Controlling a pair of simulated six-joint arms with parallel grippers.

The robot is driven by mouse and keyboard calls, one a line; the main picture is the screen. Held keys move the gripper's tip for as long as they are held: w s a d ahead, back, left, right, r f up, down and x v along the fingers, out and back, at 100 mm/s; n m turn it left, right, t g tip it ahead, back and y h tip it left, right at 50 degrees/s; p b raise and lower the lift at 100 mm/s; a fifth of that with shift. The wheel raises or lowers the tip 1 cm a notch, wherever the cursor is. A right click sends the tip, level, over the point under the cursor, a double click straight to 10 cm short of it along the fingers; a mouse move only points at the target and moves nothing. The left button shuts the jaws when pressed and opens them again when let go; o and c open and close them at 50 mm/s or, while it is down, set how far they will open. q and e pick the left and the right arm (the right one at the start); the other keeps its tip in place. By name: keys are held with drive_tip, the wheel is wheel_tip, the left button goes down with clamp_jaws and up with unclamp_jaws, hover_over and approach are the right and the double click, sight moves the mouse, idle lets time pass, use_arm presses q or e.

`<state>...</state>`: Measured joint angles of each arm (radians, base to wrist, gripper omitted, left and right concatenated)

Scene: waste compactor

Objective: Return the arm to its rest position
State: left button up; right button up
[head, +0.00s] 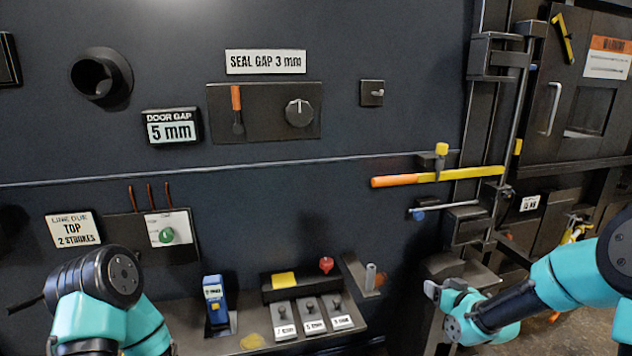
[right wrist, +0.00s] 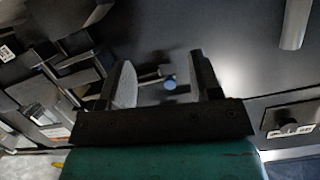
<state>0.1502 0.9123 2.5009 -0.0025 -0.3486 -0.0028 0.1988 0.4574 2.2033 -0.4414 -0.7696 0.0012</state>
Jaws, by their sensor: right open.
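My right arm comes in from the right in the head view. Its gripper (head: 436,290) is near the right end of the low shelf, below the yellow and orange lever. In the right wrist view the two fingers (right wrist: 164,78) stand apart with nothing held between them. A blue-tipped rod (right wrist: 169,83) shows beyond the gap, apart from the fingers. My left arm's teal and black links are at the lower left of the head view; its gripper is not visible.
The yellow and orange lever (head: 437,177) and the blue-tipped rod (head: 418,215) stick out above my right gripper. The shelf (head: 202,341) carries a blue device (head: 215,299), labelled blocks (head: 312,315) and a red knob (head: 326,264). A door handle (head: 553,108) is at upper right.

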drive_tip(key=s+a+f+m+g, duration=0.1)
drive_tip(key=s+a+f+g, duration=0.15)
drive_tip(key=f, duration=0.45)
drive_tip(key=s+a+f+g, duration=0.2)
drive_tip(key=s+f, duration=0.2)
drive_tip(key=f, duration=0.3)
drive_tip(key=s+a+f+m+g, duration=0.1)
drive_tip(key=s+a+f+g, duration=0.3)
drive_tip(key=s+f, duration=0.4)
drive_tip(key=s+a+f+g, duration=0.4)
drive_tip(key=s+f, duration=0.5)
drive_tip(key=s, duration=0.5)
drive_tip(key=shift+s+a+m+g, duration=0.15)
drive_tip(key=shift+a+m+g, duration=0.05)
drive_tip(key=shift+m+g, duration=0.25)
